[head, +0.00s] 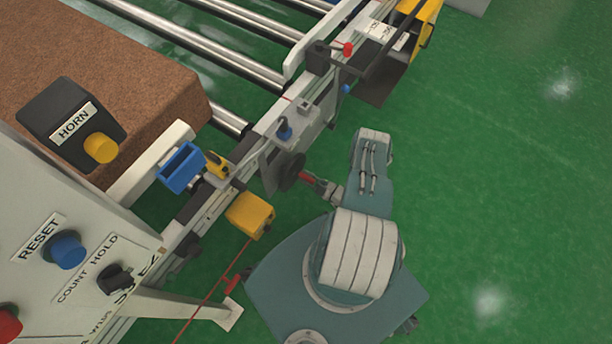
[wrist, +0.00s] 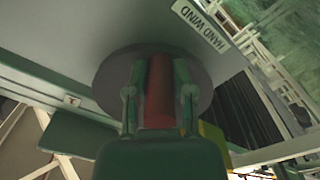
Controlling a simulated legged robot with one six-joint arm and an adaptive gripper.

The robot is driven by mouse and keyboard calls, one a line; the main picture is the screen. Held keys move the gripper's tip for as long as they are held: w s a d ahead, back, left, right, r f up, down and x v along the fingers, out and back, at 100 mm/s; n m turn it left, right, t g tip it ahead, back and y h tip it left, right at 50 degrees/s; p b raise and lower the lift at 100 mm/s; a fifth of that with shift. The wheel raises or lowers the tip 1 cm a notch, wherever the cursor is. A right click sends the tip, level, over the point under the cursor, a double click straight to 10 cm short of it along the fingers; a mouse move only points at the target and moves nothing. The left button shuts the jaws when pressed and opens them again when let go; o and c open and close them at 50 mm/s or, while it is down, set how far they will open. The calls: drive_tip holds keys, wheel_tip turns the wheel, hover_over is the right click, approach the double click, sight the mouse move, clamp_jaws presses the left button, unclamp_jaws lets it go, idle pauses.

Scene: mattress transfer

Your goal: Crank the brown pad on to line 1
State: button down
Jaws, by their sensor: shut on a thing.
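The brown pad (head: 160,75) lies on the metal rollers at the upper left in the head view, partly hidden by the control box. My gripper (head: 305,177) is at the side rail of the conveyor, shut on a red crank handle. In the wrist view my gripper (wrist: 160,95) has its two fingers on either side of the red handle (wrist: 159,90), which stands out from a round dark disc (wrist: 108,75). A "HAND WIND" label (wrist: 198,22) is on the grey panel beside the disc.
A control box (head: 60,235) with a HORN unit (head: 72,125) and RESET button (head: 66,250) fills the lower left. Bare rollers (head: 195,55) run past the pad. A yellow-framed unit (head: 415,30) stands at the rail's far end. Green floor (head: 500,160) is clear at right.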

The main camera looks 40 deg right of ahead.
drive_tip(key=shift+f, duration=0.15)
drive_tip(key=shift+c, duration=2.4)
unclamp_jaws()
drive_tip(key=shift+d, duration=0.1)
drive_tip(key=shift+s, duration=0.1)
drive_tip(key=v, duration=1.2)
